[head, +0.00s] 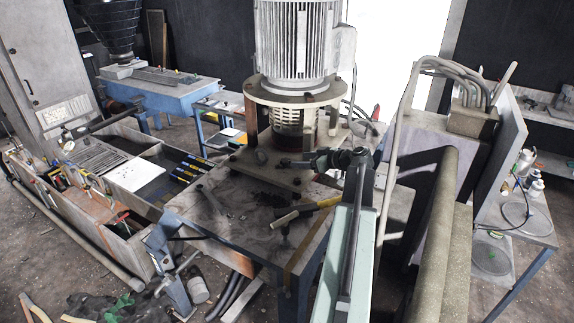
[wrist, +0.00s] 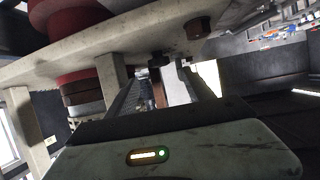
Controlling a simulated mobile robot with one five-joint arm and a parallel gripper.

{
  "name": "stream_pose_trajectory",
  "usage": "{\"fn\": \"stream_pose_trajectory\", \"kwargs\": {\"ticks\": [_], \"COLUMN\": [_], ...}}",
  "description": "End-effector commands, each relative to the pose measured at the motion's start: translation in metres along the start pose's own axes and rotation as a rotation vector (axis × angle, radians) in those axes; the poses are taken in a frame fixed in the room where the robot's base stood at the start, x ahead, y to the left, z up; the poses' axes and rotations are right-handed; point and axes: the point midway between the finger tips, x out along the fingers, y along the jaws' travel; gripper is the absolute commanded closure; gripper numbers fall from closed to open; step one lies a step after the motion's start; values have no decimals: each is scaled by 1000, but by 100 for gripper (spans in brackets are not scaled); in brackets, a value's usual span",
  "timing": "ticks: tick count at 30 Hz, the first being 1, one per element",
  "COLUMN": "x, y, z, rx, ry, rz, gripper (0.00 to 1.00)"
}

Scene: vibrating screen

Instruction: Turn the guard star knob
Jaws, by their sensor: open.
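My gripper (head: 284,163) reaches in from the right in the head view, low over the plate under the large motor. In the wrist view its two fingers (wrist: 168,66) point away from me and stand apart with a gap between them. No star shape can be made out clearly. A brown, bolt-like knob (wrist: 199,27) sits on the pale plate (wrist: 75,65) in the wrist view, above and right of the fingertips. I cannot tell whether it is the guard star knob. Nothing is clearly held between the fingers.
The grey motor (head: 296,40) stands on a round flange (head: 262,94) close behind my gripper. A yellow-and-black tool with a pale handle (head: 287,218) lies on the worn table (head: 240,235). Thick pipes (head: 435,230) and a cabinet crowd the right. An open-topped bench (head: 110,235) stands left.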

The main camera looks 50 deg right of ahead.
Motion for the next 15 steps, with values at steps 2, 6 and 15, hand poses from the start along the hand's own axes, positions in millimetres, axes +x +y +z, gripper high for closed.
{"fn": "stream_pose_trajectory", "kwargs": {"ticks": [2,6,15], "x": [0,4,53], "y": [0,2,4], "z": [0,1,4], "rx": [1,1,2], "ry": [0,0,0], "rz": [1,2,4], "gripper": [39,39,39]}}
